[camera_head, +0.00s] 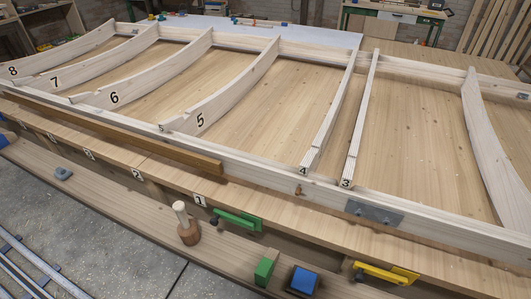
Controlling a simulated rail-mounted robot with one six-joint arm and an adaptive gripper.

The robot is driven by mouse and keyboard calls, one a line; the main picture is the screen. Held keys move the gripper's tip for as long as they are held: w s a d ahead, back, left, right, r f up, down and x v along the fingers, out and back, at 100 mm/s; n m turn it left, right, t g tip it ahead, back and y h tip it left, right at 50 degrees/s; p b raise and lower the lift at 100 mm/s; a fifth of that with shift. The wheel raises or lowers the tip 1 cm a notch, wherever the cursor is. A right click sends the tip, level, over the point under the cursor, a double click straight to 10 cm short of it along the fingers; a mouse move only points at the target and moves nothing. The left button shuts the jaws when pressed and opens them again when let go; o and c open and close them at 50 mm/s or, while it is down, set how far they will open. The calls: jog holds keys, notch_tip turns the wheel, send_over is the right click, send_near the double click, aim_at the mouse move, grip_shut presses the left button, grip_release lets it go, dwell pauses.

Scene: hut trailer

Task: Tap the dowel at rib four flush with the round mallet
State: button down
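The round mallet (187,233) stands on the lower front ledge, left of the middle in the head view. It has a brown rounded head at the bottom and a pale handle (180,211) pointing up, slightly tilted. Rib four (325,130) is a pale slatted rib marked 4 at its near end. A small brown dowel (299,190) shows on the long front beam (262,170) just below that number. It seems to stick out of the beam, but it is too small to tell how far. My gripper is not in view.
Green (238,220) and yellow (387,273) clamp-like tools lie along the front edge. A green block (264,270) and a blue block (303,281) sit on the ledge. A grey metal plate (375,212) is on the beam right of the dowel. Rib three (360,120) stands close beside rib four.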

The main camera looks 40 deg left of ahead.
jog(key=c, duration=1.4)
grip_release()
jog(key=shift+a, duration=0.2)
